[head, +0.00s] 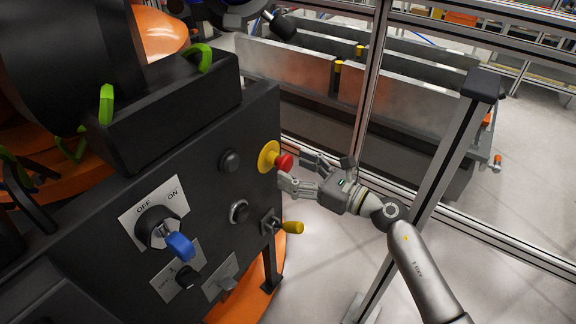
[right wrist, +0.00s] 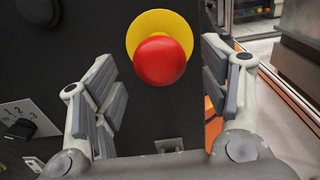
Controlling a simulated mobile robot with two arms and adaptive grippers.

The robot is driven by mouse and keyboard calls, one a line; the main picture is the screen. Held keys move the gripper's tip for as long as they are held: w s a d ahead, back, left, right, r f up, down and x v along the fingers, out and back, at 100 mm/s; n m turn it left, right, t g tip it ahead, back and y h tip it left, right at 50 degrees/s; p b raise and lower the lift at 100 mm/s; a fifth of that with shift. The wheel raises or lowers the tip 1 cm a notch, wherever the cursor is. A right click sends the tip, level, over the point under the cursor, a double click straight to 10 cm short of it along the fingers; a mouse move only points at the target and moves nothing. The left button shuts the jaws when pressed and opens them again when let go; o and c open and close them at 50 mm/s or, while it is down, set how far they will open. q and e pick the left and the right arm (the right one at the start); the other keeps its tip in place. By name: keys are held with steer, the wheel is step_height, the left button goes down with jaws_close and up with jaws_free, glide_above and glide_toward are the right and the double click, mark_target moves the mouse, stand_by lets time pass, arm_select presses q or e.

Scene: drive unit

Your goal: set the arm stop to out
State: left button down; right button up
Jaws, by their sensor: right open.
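The arm stop looks to be the red mushroom button (head: 284,162) on a yellow round collar (head: 267,156), at the right end of the black panel in the head view. In the right wrist view the red button (right wrist: 160,60) is large, in front of the yellow collar (right wrist: 178,22). My right gripper (head: 294,170) is open, with its fingers pointing at the panel and one on each side of the button. Visible gaps separate the fingers from the button in the wrist view. I cannot tell whether the button is in or out. My left gripper is not in view.
The black panel (head: 105,262) also carries a blue-handled OFF/ON switch (head: 180,246), a small black selector (head: 187,277), a yellow-tipped lever (head: 292,227) below the button, and round knobs. A metal frame post (head: 440,180) stands to the right. Grey floor is open between.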

steer(key=v, duration=0.9)
